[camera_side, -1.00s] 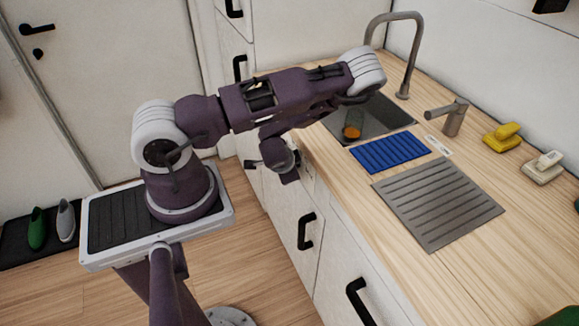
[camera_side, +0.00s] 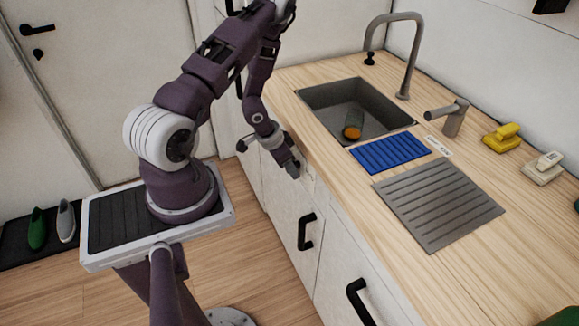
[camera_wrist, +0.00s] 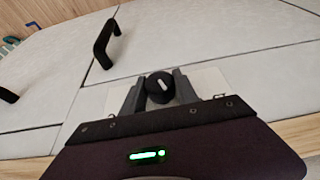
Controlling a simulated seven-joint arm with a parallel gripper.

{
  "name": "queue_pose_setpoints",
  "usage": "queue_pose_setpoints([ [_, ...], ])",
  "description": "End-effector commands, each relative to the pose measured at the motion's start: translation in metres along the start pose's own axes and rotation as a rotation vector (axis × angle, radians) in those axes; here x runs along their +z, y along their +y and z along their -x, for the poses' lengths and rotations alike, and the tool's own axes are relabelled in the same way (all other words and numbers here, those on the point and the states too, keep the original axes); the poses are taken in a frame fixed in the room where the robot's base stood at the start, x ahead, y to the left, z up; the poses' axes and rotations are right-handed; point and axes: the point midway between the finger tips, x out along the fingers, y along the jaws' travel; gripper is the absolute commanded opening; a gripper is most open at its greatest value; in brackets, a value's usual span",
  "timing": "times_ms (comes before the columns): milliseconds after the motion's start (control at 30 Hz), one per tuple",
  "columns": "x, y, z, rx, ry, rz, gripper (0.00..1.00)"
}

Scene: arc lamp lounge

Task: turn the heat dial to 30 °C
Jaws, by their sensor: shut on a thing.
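The heat dial (camera_wrist: 160,86) is a round black knob with a short white mark, on a pale plate (camera_wrist: 208,82) on the cabinet front. The mark points roughly toward the top of the wrist picture. No degree numbers can be read. My gripper (camera_wrist: 158,80) is shut on the dial, one dark finger on each side of it. In the side view my gripper (camera_side: 292,168) is at the cabinet front below the counter edge, and the dial is hidden behind it.
The wooden counter (camera_side: 340,160) has a sink (camera_side: 325,100) holding an orange-and-green thing (camera_side: 352,125), a blue mat (camera_side: 390,155) and a grey ribbed drainer (camera_side: 437,203).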

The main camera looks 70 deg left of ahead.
Motion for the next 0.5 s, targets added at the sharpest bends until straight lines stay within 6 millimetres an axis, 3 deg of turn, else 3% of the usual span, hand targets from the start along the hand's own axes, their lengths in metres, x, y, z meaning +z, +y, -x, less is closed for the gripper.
queue_pose_setpoints([
  [400,-0.0032,-0.0022,-0.0009,0.000,0.009,0.006,0.00],
  [433,-0.0032,-0.0021,-0.0009,0.000,0.009,0.006,0.38],
  [500,-0.0029,-0.0019,-0.0009,0.001,0.008,0.005,0.52],
])
